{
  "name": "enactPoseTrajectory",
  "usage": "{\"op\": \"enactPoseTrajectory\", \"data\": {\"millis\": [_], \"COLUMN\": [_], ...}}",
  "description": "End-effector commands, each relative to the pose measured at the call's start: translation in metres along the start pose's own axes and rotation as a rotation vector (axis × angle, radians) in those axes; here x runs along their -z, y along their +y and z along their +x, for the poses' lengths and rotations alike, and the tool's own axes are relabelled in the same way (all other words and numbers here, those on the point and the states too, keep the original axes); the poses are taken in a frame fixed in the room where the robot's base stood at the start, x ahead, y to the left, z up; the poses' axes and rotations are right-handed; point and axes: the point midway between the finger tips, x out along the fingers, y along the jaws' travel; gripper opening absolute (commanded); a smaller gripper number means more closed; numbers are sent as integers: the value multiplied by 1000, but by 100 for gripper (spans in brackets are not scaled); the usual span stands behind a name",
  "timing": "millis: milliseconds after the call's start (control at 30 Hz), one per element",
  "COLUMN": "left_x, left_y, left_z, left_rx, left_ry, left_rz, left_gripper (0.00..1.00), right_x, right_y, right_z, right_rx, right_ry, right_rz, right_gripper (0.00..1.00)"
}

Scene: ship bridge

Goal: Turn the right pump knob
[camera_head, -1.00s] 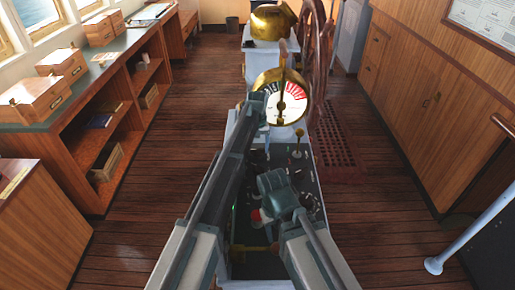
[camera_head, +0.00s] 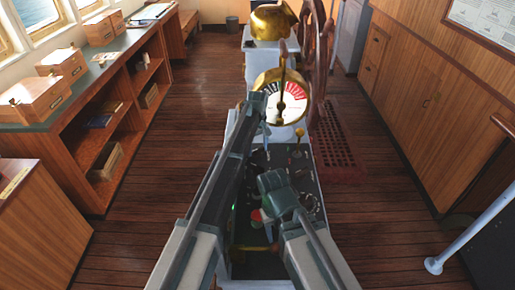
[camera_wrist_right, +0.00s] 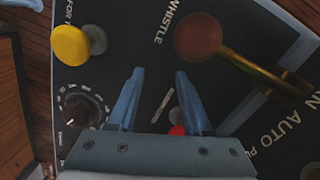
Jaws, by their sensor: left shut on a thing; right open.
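A dark round knob (camera_wrist_right: 82,108) with white dial markings sits on the black panel (camera_wrist_right: 140,45), left of my right gripper (camera_wrist_right: 155,75) in the right wrist view. That gripper is open, with two blue fingers apart and nothing between them. In the head view a dial knob (camera_head: 308,203) shows just right of my right wrist, which hides part of the panel. I cannot tell for sure which knob is the right pump one. My left gripper (camera_head: 265,130) reaches forward over the console below the brass telegraph dial (camera_head: 284,102); what it is shut on is unclear.
Near the right fingers stand a yellow-topped lever (camera_wrist_right: 72,44), a brown ball-ended lever (camera_wrist_right: 198,36) by the word WHISTLE, and a red button (camera_wrist_right: 177,130). A ship's wheel (camera_head: 320,50) stands behind the console. Floor is clear on both sides.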

Motion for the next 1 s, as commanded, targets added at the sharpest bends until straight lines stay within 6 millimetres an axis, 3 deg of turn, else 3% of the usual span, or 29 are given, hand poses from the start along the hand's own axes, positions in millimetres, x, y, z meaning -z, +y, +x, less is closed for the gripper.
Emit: {"op": "enactPoseTrajectory", "data": {"millis": [300,333,400,767,1000], "left_x": [0,0,0,0,0], "left_y": [0,0,0,0,0], "left_z": [0,0,0,-2,-18], "left_rx": [0,0,0,0,0], "left_ry": [0,0,0,0,0], "left_rz": [-5,-5,-4,-2,-2], "left_gripper": [22,81,90,90,90], "right_x": [0,0,0,0,-1], "right_y": [0,0,0,0,2], "right_z": [0,0,0,-2,-18], "right_rx": [0,0,0,0,0], "right_ry": [0,0,0,0,0], "right_rz": [0,0,0,0,0], "right_gripper": [50,50,50,50,50]}}
